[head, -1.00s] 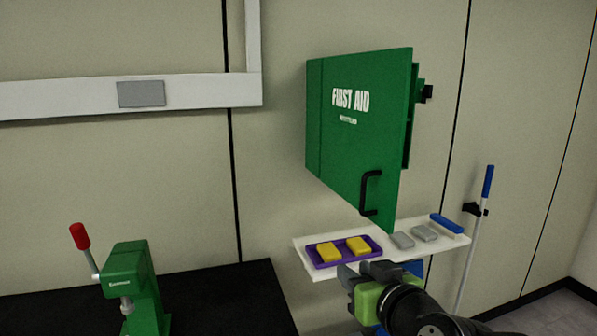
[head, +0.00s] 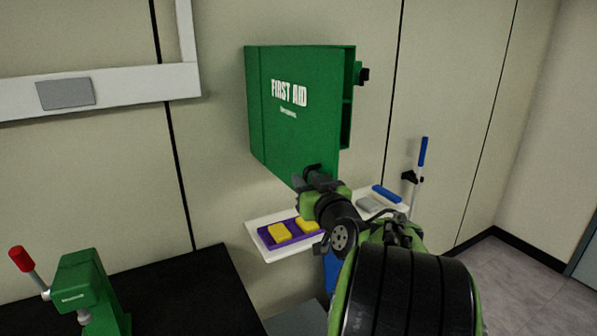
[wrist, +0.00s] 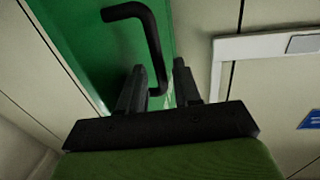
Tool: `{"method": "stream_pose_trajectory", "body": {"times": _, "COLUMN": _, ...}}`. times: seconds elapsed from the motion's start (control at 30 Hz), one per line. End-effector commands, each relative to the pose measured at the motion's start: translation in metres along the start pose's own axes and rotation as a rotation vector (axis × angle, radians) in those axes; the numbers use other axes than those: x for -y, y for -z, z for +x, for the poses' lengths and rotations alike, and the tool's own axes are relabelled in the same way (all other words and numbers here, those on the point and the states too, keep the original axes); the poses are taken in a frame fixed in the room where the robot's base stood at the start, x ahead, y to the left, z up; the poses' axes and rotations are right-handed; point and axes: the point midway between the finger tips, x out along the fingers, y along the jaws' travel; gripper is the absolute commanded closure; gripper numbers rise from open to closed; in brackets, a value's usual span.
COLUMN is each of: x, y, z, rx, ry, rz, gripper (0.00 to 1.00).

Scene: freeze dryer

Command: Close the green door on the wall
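The green first aid door (head: 290,125) stands open from the wall cabinet, with a strip of the interior showing at its right edge. My gripper (head: 314,178) is at the door's lower right, over the handle, which is mostly hidden there. In the wrist view, the black handle (wrist: 153,45) on the green door (wrist: 85,45) shows clearly. My gripper (wrist: 158,65) is open, and the lower end of the handle appears between its two fingers. I cannot tell whether the fingers touch it.
A white shelf (head: 270,256) below the door holds a purple tray (head: 269,239) with yellow blocks, a grey item and a blue item (head: 387,194). A blue-handled pole (head: 422,155) stands to the right. A black bench with a green press (head: 90,290) is at lower left.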

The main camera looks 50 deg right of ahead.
Motion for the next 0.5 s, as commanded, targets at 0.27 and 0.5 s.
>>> {"method": "stream_pose_trajectory", "body": {"times": 0.27, "x": 0.0004, "y": -0.0003, "z": 0.0156, "rx": 0.000, "ry": 0.000, "rz": 0.001, "gripper": 0.67}}
{"method": "stream_pose_trajectory", "body": {"times": 0.5, "x": 0.0002, "y": -0.0006, "z": 0.0151, "rx": 0.000, "ry": 0.000, "rz": 0.001, "gripper": 0.85}}
